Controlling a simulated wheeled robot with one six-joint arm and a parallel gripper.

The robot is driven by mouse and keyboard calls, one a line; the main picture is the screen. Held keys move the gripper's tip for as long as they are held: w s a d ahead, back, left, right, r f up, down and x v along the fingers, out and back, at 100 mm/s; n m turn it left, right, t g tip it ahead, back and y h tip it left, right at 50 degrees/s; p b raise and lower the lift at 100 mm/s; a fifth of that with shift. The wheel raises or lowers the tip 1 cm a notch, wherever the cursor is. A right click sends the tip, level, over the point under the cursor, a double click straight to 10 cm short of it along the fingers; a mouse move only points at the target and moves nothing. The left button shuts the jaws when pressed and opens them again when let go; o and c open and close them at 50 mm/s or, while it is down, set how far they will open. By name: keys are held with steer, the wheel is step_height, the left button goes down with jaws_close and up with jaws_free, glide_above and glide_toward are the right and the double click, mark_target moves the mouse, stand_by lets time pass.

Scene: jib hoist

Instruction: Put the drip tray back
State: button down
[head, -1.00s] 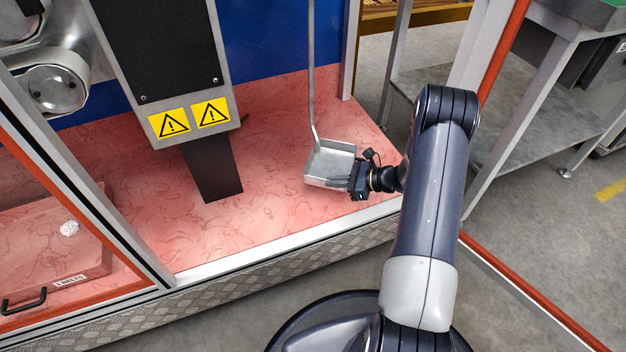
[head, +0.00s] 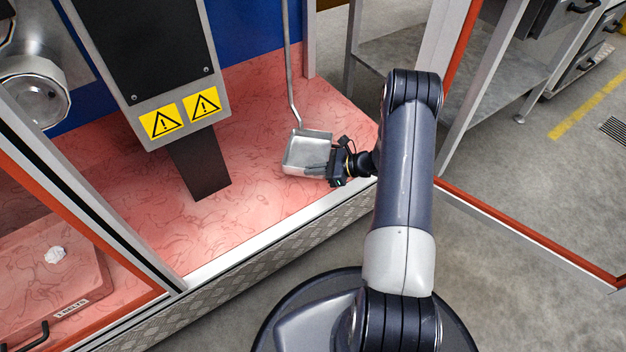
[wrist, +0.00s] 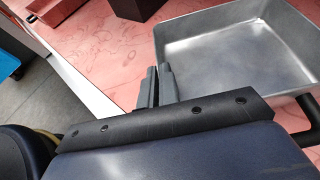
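The drip tray (head: 290,168) is a shallow, square grey metal tray, empty, at the right end of the pink floor in the head view. In the wrist view the tray (wrist: 240,50) fills the upper right. My gripper (head: 317,169) reaches it from the right. In the wrist view my gripper's fingers (wrist: 157,88) are close together at the tray's left wall, and its rim runs in between them. The part of the wall between the fingers is hidden. I cannot tell whether the tray rests on the floor or is slightly raised.
A thin grey pipe (head: 288,60) comes down to the tray's back edge. A dark post (head: 200,165) under a cabinet with warning signs (head: 182,113) stands to the left. A metal sill (head: 240,255) edges the pink floor. An orange-edged frame (head: 520,232) stands open at right.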

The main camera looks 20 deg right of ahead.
mark_target(313, 178)
steer(key=shift+f+b, duration=0.7)
steer(key=shift+f, duration=1.35)
steer(key=shift+f, duration=0.15)
steer(key=c, duration=1.7)
jaws_free()
steer(key=shift+d+r, duration=0.1)
steer(key=shift+r, duration=0.2)
steer(key=p+v, duration=0.4)
steer(key=v, duration=0.7)
steer(key=shift+s+d+r, duration=0.15)
steer(key=shift+s+d, duration=0.05)
steer(key=shift+d, duration=0.15)
